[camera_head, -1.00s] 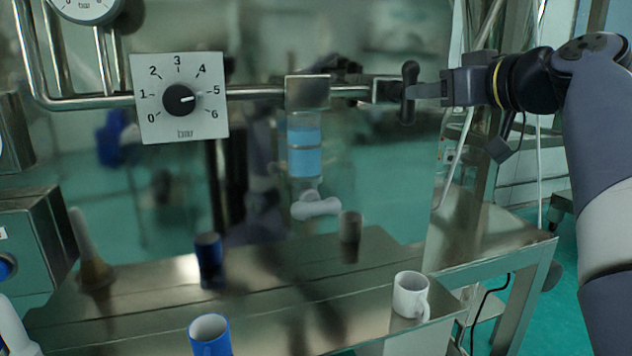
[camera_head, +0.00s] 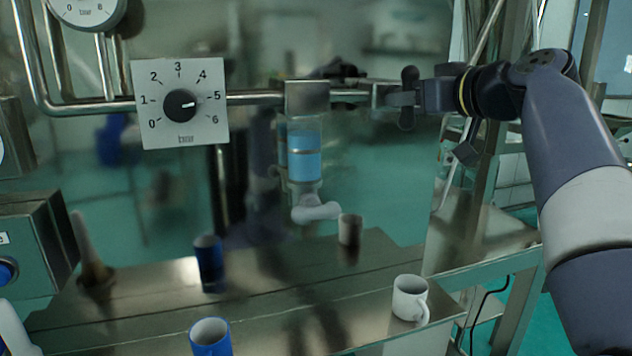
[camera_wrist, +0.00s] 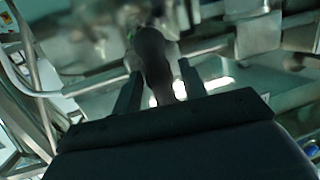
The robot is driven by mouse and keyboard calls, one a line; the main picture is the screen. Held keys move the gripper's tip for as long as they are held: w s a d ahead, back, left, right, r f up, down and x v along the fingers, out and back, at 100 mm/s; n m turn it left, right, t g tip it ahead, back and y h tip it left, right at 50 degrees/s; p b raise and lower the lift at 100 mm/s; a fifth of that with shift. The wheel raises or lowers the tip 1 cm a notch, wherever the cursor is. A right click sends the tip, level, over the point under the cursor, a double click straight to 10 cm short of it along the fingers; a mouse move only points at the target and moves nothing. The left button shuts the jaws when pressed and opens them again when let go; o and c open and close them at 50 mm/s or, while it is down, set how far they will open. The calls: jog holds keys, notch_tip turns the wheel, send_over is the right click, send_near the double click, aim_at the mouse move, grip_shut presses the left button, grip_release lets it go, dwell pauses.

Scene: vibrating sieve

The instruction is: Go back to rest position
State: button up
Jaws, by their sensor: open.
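My gripper (camera_head: 402,98) is at the right end of the steel pipe, at the dark valve handle (camera_head: 409,76). The handle stands upright on the pipe. In the wrist view the two fingers (camera_wrist: 158,90) are apart, and the dark handle (camera_wrist: 153,52) is between them. I cannot tell whether either finger touches it. My gripper is open.
A pressure dial (camera_head: 180,130) and a filter with blue liquid (camera_head: 304,165) are on the pipe to the left. The reflective panel behind is close.

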jog(key=shift+w+a+r+m+p, duration=0.1)
jog(key=shift+w+a+m+p, duration=0.2)
jog(key=shift+w+p, duration=0.15)
jog(key=shift+s+d+r+m+y+p, duration=0.15)
jog(key=shift+m+y+p, duration=0.25)
jog(key=shift+m+p, duration=0.55)
jog(key=m+t+y+p, duration=0.1)
jog(key=m+p, duration=0.3)
jog(key=p, duration=0.2)
jog(key=shift+m, duration=0.35)
jog(key=f+b+v, duration=0.2)
jog(key=b+v, duration=0.1)
jog(key=v, duration=0.7)
jog(key=shift+s+a+f+b, duration=0.2)
jog(key=shift+s+b, duration=0.15)
jog(key=shift+s, duration=0.15)
